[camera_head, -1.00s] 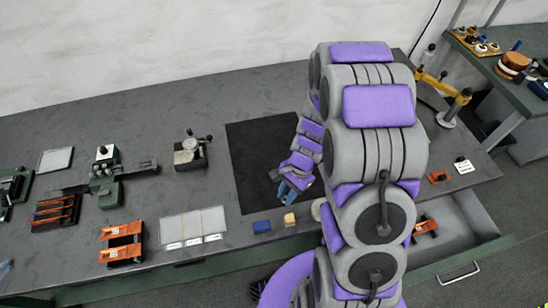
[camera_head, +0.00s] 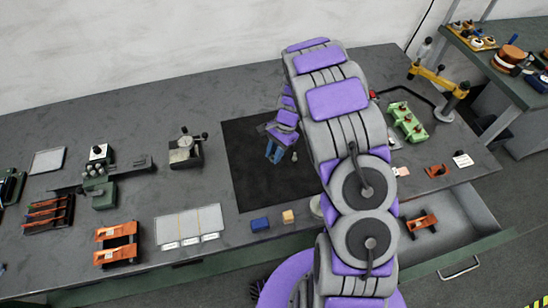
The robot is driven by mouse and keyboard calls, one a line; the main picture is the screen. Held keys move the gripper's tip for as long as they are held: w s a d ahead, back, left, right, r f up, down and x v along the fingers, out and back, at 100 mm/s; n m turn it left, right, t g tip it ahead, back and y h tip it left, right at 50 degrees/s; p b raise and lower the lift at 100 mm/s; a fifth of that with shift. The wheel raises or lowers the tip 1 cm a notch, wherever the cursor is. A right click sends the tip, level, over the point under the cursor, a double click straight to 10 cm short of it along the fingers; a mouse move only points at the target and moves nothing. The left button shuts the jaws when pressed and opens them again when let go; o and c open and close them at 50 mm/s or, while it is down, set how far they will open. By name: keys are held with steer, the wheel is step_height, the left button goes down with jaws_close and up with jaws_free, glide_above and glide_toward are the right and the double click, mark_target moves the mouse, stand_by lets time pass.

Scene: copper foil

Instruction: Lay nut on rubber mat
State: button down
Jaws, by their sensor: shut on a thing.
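The black rubber mat (camera_head: 243,185) lies flat on the grey bench in the middle. My gripper (camera_head: 274,158) points down over the upper middle of the mat, its blue fingers shut. The nut between the fingertips is too small and hidden to make out clearly. A small pale thing (camera_head: 294,156) shows just right of the fingers; I cannot tell what it is. I cannot tell how high the fingertips are above the mat. My arm covers the mat's right side.
A pale tray (camera_head: 188,225) and an orange rack (camera_head: 117,243) are left. A green rack (camera_head: 407,121) stands right, above an open drawer (camera_head: 452,229). The mat's left part is clear.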

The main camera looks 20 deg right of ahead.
mark_target(271, 165)
steer(key=shift+w+f, duration=0.2)
steer(key=shift+w, duration=0.05)
step_height(271, 165, down, 3)
steer(key=shift+f+b, duration=0.15)
steer(key=shift+b, duration=0.35)
steer(key=c, duration=0.9)
jaws_free()
steer(key=shift+c, duration=0.2)
